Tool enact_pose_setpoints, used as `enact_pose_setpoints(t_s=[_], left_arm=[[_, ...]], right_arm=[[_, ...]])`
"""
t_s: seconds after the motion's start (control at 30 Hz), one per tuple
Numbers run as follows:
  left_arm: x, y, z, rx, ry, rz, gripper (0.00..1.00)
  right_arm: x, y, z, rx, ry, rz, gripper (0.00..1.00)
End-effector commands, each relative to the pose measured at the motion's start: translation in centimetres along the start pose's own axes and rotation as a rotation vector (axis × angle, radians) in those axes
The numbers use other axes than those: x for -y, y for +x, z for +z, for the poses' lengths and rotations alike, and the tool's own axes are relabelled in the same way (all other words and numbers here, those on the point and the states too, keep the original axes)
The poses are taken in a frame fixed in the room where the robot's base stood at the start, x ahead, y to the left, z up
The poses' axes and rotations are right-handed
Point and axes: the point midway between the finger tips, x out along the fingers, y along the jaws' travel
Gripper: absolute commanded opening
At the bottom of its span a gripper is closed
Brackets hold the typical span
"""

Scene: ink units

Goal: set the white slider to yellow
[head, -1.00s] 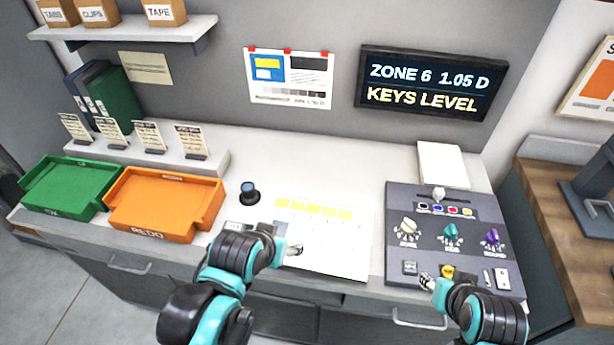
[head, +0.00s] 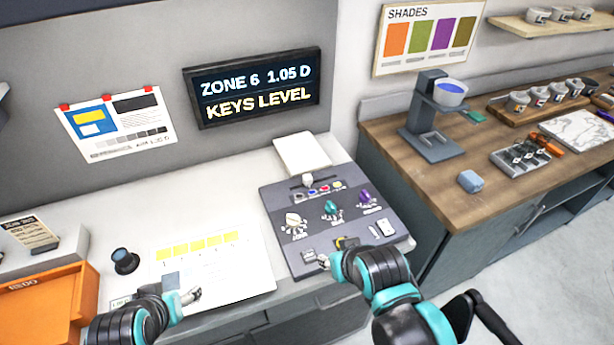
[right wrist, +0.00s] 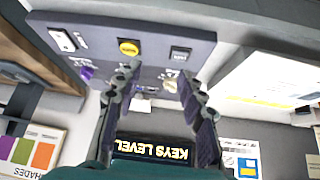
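The grey console (head: 270,205) stands on the right of the white bench. The white slider (head: 308,180) is at its back edge, above a row of small black, blue, red and yellow marks. It stands by the black and blue marks, left of the yellow mark (head: 337,185). My right gripper (head: 322,260) is over the console's front edge, well short of the slider. In the right wrist view its fingers (right wrist: 155,72) are apart with nothing between them. My left gripper (head: 192,296) is over the printed sheet; its finger opening is too small to read.
White (head: 293,221), teal (head: 330,207) and purple (head: 363,198) knobs stand between my right gripper and the slider. A yellow button (head: 347,243) is at the front. A white pad (head: 302,153) lies behind the console. A screen (head: 255,88) reads "KEYS LEVEL". A wooden counter (head: 400,150) is to the right.

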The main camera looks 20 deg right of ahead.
Motion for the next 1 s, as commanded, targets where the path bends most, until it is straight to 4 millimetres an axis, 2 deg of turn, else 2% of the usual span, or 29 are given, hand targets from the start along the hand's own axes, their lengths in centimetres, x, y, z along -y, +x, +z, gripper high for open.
enact_pose_setpoints(t_s=[0.17, 0.27, 0.37, 0.53, 0.67, 0.8, 1.0], left_arm=[[0.0, -0.1, -0.1, 0.000, 0.000, 0.000, 0.65], [0.0, -0.4, -0.3, 0.000, 0.000, 0.000, 0.65], [0.0, -1.2, -0.8, 0.000, 0.000, 0.000, 0.65], [0.0, -2.8, -2.0, 0.000, 0.000, 0.000, 0.65], [0.0, -3.9, -2.8, 0.000, 0.000, 0.000, 0.65], [0.0, -5.0, -3.6, 0.000, 0.000, 0.000, 0.65], [0.0, -6.5, -4.7, 0.000, 0.000, 0.000, 0.65]], right_arm=[[0.0, -0.1, -0.2, 0.001, 0.000, 0.000, 0.45], [-0.1, -0.3, -1.6, 0.009, -0.004, -0.001, 0.45], [-0.2, -0.5, -4.6, 0.027, -0.010, -0.003, 0.45], [-0.6, 0.7, -11.2, 0.073, -0.028, -0.009, 0.45], [-1.0, 3.0, -15.7, 0.108, -0.043, -0.015, 0.45], [-1.6, 6.5, -19.9, 0.145, -0.059, -0.026, 0.45], [-2.6, 12.6, -23.8, 0.195, -0.081, -0.040, 0.45]])
